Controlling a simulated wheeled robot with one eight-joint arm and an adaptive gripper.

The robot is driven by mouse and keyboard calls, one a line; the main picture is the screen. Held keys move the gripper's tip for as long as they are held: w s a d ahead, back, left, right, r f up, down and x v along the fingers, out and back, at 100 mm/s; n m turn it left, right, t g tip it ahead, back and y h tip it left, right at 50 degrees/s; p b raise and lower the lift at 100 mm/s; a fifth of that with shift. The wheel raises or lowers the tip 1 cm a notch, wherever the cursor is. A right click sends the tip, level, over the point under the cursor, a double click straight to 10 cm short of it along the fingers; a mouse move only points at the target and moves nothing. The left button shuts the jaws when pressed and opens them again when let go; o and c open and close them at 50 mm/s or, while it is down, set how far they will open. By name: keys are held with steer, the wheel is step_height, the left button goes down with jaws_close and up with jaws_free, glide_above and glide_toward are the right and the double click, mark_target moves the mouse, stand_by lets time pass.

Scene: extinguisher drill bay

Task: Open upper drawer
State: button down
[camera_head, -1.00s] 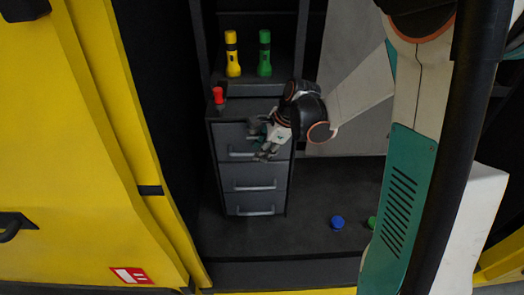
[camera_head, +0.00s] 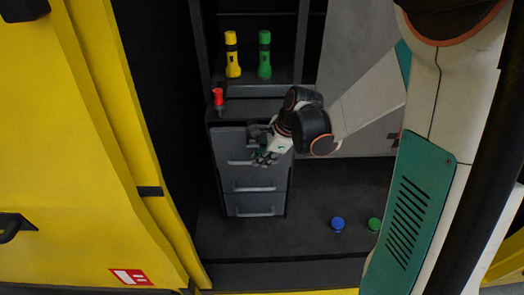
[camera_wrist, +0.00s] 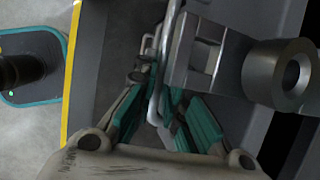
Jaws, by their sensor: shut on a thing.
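A dark grey cabinet with three stacked drawers stands in the bay in the head view. The upper drawer (camera_head: 228,141) stands out a little from the cabinet, and a dark gap shows along its top edge. Its light bar handle (camera_head: 238,162) is partly hidden behind my gripper (camera_head: 264,158). My gripper is shut on the handle at its right part. In the wrist view the handle bar (camera_wrist: 154,100) runs between the teal-padded fingers of my gripper (camera_wrist: 160,95).
The middle drawer (camera_head: 254,178) and lower drawer (camera_head: 254,202) are closed. A red object (camera_head: 218,97) stands on the cabinet top. Yellow (camera_head: 232,58) and green (camera_head: 264,58) flashlights stand on the shelf behind. Blue (camera_head: 337,224) and green (camera_head: 374,224) round objects sit on the floor at right.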

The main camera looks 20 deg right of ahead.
steer(key=s+a, duration=0.3)
steer(key=s, duration=0.6)
steer(key=s+a, duration=0.2)
steer(key=s, duration=0.7)
steer(key=shift+a+p, duration=0.4)
steer(key=c, duration=1.7)
jaws_free()
steer(key=shift+o, duration=0.2)
steer(key=shift+r, duration=0.1)
